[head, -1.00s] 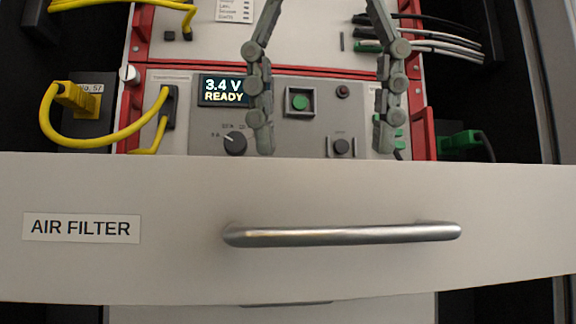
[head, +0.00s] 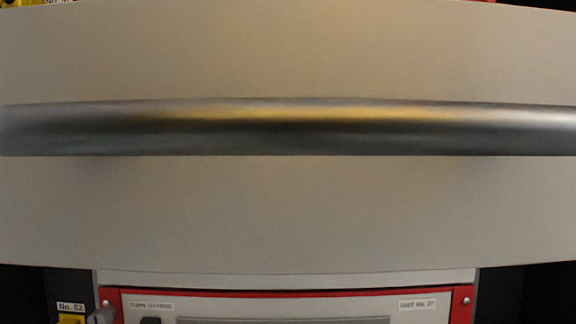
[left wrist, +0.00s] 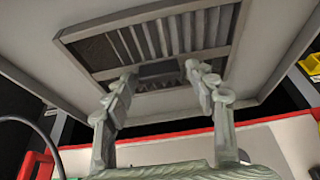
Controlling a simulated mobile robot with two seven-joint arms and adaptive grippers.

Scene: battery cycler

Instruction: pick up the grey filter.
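In the left wrist view, the grey filter (left wrist: 150,40) shows as a ribbed, pleated panel within a pale frame. A plain grey flat patch (left wrist: 160,68) lies at its near side. My left gripper (left wrist: 162,76) has its two fingers apart, with the tips at the filter's near edge, one on either side of that patch. I cannot tell whether the tips touch it. In the head view, the drawer front (head: 290,215) with its metal bar handle (head: 290,128) fills most of the picture and no gripper shows. My right gripper is in neither current view.
Below the drawer front, a red-edged unit (head: 290,294) and a yellow connector (head: 70,319) show in the head view.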

